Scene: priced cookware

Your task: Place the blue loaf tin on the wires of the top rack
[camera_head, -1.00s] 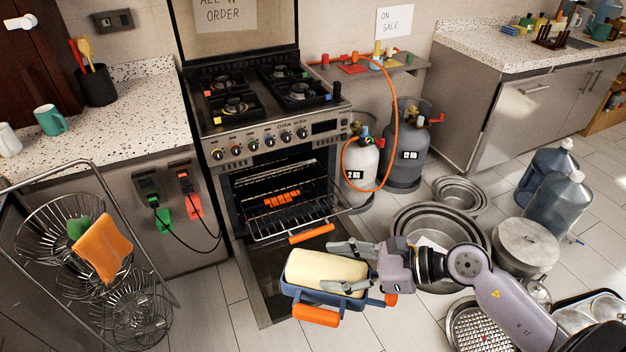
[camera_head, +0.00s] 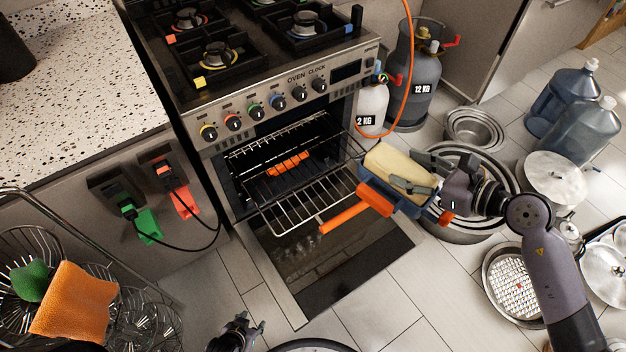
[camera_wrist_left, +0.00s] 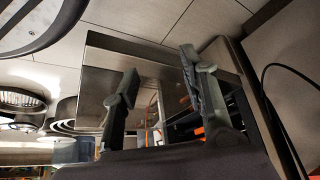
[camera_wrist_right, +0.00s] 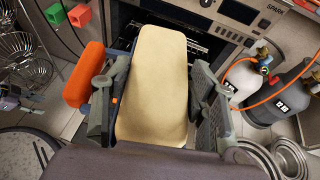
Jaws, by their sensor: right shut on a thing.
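The blue loaf tin (camera_head: 408,206) has an orange end handle (camera_head: 375,198) and is filled with a pale yellow block (camera_head: 396,163). My right gripper (camera_head: 428,174) is shut on the tin and holds it in the air, right of the rack's front end. In the right wrist view the fingers flank the pale block (camera_wrist_right: 153,80). The top rack (camera_head: 312,203) is a wire rack pulled out of the oven, with an orange bar (camera_head: 343,217) along its front edge.
The open oven door (camera_head: 340,262) lies below the rack. Orange pieces (camera_head: 288,164) show deeper inside the oven. Nested pans (camera_head: 470,236) stand on the floor under my right gripper. Gas bottles (camera_head: 410,85) stand right of the oven. A wire basket stand (camera_head: 140,320) is at lower left.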

